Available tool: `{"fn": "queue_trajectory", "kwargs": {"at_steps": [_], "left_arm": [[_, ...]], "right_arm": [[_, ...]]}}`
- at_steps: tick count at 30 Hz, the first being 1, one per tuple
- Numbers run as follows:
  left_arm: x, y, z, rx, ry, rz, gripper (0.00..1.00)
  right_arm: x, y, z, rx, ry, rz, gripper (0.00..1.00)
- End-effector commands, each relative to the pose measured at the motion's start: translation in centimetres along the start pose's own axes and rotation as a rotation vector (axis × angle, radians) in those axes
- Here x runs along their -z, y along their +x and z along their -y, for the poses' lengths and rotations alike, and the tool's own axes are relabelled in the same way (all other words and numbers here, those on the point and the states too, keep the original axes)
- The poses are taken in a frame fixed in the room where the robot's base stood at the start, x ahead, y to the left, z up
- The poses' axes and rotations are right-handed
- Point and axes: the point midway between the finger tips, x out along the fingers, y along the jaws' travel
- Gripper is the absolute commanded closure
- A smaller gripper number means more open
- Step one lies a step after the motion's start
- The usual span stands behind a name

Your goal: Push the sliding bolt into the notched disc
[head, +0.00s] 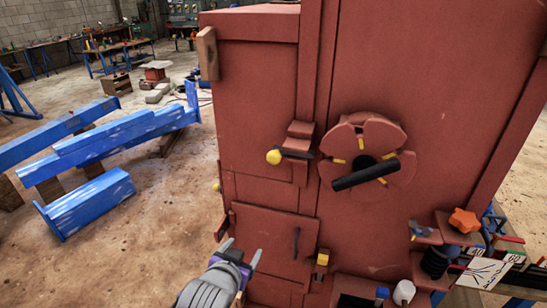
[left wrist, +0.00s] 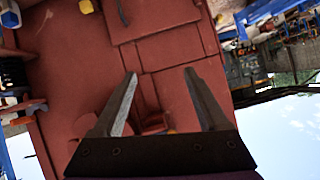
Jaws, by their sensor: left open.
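The sliding bolt (head: 295,153) is a dark bar with a yellow ball knob (head: 273,157) at its left end, in a red bracket on the machine's front. The red notched disc (head: 398,140) is to its right, with yellow marks and a thick black handle across it. The bolt's right end points at the disc's left edge; I cannot tell whether it is in a notch. My left gripper (head: 241,252) is open and empty, below and left of the knob. In the left wrist view its fingers (left wrist: 160,75) are apart in front of red panels.
The red machine body (head: 260,100) fills the middle. A yellow block (head: 323,258) and a hinged red panel (head: 270,235) are low on its front. An orange star knob (head: 464,220) is at right. Blue beams (head: 110,140) lie on the open floor at left.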

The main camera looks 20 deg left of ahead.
Motion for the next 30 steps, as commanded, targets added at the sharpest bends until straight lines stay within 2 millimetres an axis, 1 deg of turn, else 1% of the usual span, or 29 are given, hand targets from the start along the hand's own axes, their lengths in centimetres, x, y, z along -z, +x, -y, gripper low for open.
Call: {"fn": "queue_trajectory", "kwargs": {"at_steps": [1,2,3,6,9,13,17,27,30], "left_arm": [[3.9,0.6,0.6,0.016,0.035,-0.107,0.24],[5.9,0.8,0.8,0.023,0.057,-0.169,0.24],[8.3,0.9,1.0,0.031,0.085,-0.246,0.24],[13.1,0.8,1.1,0.042,0.142,-0.400,0.24],[15.8,0.5,1.0,0.045,0.177,-0.495,0.24],[17.1,0.6,0.9,0.045,0.192,-0.537,0.24],[17.8,1.6,0.9,0.045,0.192,-0.537,0.24],[20.8,6.7,0.9,0.045,0.190,-0.536,0.24],[21.5,7.9,0.9,0.045,0.190,-0.536,0.24]], "right_arm": [[0.3,-0.3,0.0,0.000,0.000,-0.002,0.50],[0.3,-0.3,0.0,0.000,0.000,-0.003,0.50],[0.4,-0.4,0.0,0.000,0.000,-0.004,0.50],[0.6,-0.6,0.0,0.000,0.000,-0.005,0.50],[0.7,-0.6,0.0,0.000,0.000,-0.006,0.50],[0.7,-0.7,0.0,0.000,0.000,-0.006,0.50],[0.8,-0.8,0.0,0.000,0.000,-0.007,0.50],[1.4,-1.2,0.0,0.000,0.000,-0.012,0.50],[1.5,-1.4,0.0,0.000,0.000,-0.013,0.50]]}}
